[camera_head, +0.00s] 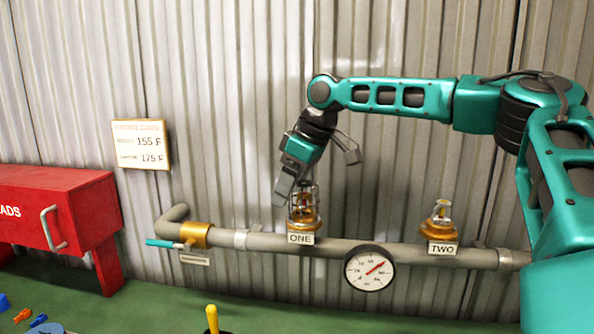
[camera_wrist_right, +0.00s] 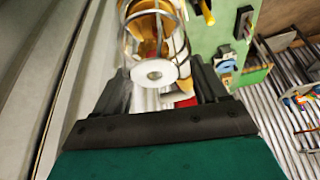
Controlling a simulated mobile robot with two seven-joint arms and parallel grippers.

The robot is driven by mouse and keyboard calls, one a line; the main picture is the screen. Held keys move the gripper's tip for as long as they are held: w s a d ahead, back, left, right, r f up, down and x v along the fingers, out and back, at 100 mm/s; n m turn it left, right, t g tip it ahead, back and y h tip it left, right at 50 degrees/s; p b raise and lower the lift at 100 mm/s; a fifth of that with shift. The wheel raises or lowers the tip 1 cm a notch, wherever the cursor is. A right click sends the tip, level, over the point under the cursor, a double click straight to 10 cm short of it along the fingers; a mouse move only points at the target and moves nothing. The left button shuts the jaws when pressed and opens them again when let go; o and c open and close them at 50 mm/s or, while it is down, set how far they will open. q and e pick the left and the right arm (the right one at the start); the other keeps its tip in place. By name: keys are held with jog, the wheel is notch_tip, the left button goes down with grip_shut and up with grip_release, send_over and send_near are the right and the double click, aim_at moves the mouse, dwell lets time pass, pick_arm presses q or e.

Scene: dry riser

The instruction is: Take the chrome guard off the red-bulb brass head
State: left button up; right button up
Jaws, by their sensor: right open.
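A brass head (camera_head: 304,222) stands upright on the pipe above the label ONE. A thin wire chrome guard (camera_head: 304,195) surrounds its top. In the right wrist view the guard (camera_wrist_right: 155,71) shows as curved bars and a pale end disc, with the brass head (camera_wrist_right: 152,24) and a dark reddish bulb inside. My right gripper (camera_head: 290,188) reaches down to the guard. Its open fingers (camera_wrist_right: 161,88) lie on either side of the guard's end; contact cannot be told. A second brass head (camera_head: 440,228), above the label TWO, shows no guard. My left gripper is out of view.
The grey pipe (camera_head: 335,246) runs along the corrugated wall, with a pressure gauge (camera_head: 369,270) and a teal-handled valve (camera_head: 195,235). A red cabinet (camera_head: 60,210) stands at left.

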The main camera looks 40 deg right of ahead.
jog(key=shift+f, duration=0.15)
jog(key=shift+f, duration=0.1)
jog(key=c, duration=0.9)
dwell(0.4)
jog(key=shift+w+r, duration=0.1)
jog(key=shift+r, duration=0.15)
jog(key=shift+c, duration=0.5)
jog(key=shift+r, duration=0.3)
grip_shut()
jog(key=shift+r, duration=3.8)
